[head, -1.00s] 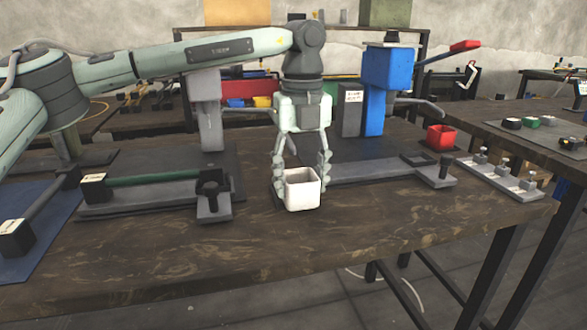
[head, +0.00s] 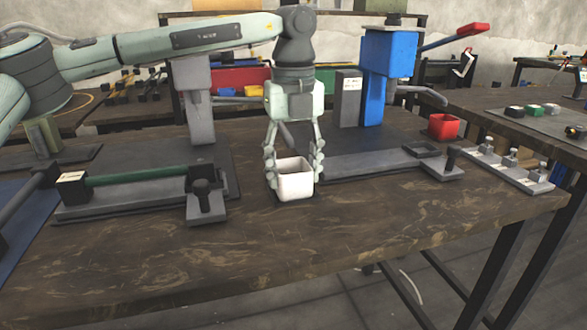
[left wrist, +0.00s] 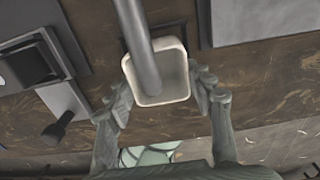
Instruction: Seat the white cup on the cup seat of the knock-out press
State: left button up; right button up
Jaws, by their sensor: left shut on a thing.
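The white cup (head: 295,185) is square, upright and open at the top, low over the near middle of the table. My left gripper (head: 294,160) points straight down with its fingers on both sides of the cup, shut on it. In the left wrist view the cup (left wrist: 174,78) sits between the fingertips, and a grey rod crosses over its opening. I cannot tell whether the cup's base touches the table. Two presses stand behind: a grey one (head: 197,105) at left and a blue one (head: 388,70) with a red handle. I cannot tell which is the knock-out press. My right gripper is out of view.
A fixture with a green bar (head: 135,176) and a black-knobbed plate (head: 206,208) lies left of the cup. A grey rail (head: 365,164) with a square frame (head: 422,150) lies right. A red cup (head: 443,126) stands farther right. The table's front strip is clear.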

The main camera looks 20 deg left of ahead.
pick_arm(q)
jog(key=o, duration=1.1)
jog(key=shift+o, duration=0.2)
